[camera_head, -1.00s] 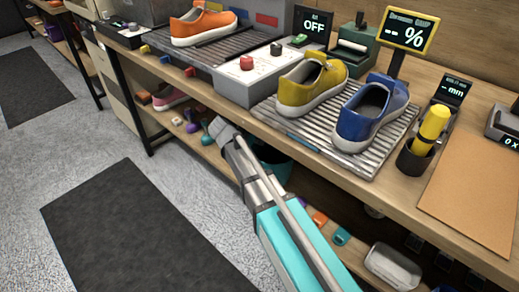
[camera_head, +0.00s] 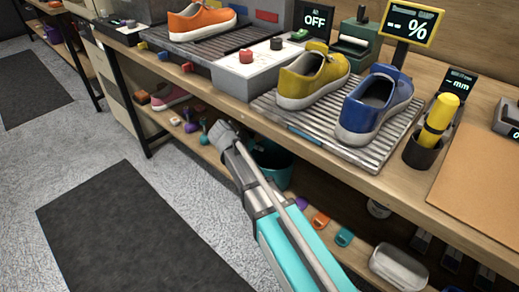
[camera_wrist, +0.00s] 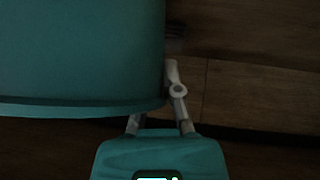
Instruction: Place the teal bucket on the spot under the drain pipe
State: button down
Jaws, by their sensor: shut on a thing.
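The teal bucket (camera_head: 275,167) shows under the bench in the head view, partly hidden by my arm and the bench edge. In the wrist view the bucket (camera_wrist: 75,55) fills the upper left, its edge beside my fingers. My gripper (camera_wrist: 160,110) is shut on the bucket at this edge; the exact contact is dark and partly hidden. In the head view my arm covers the grip. I cannot make out the drain pipe or the spot under it.
The bench top (camera_head: 462,160) above carries a slatted mat (camera_head: 300,122) with yellow and blue sneakers. The low shelf (camera_head: 335,255) holds small coloured items and a clear tray (camera_head: 398,268). A dark mat (camera_head: 130,235) lies on open floor at the left.

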jog(key=shift+f, duration=0.1)
jog(key=c, duration=0.8)
grip_release()
jog(key=shift+r, duration=0.3)
jog(key=shift+s+a+r+p, duration=0.4)
jog(key=shift+r+p, duration=0.1)
jog(key=shift+p, duration=0.15)
jog(key=p+v, duration=0.7)
jog(key=v, duration=0.3)
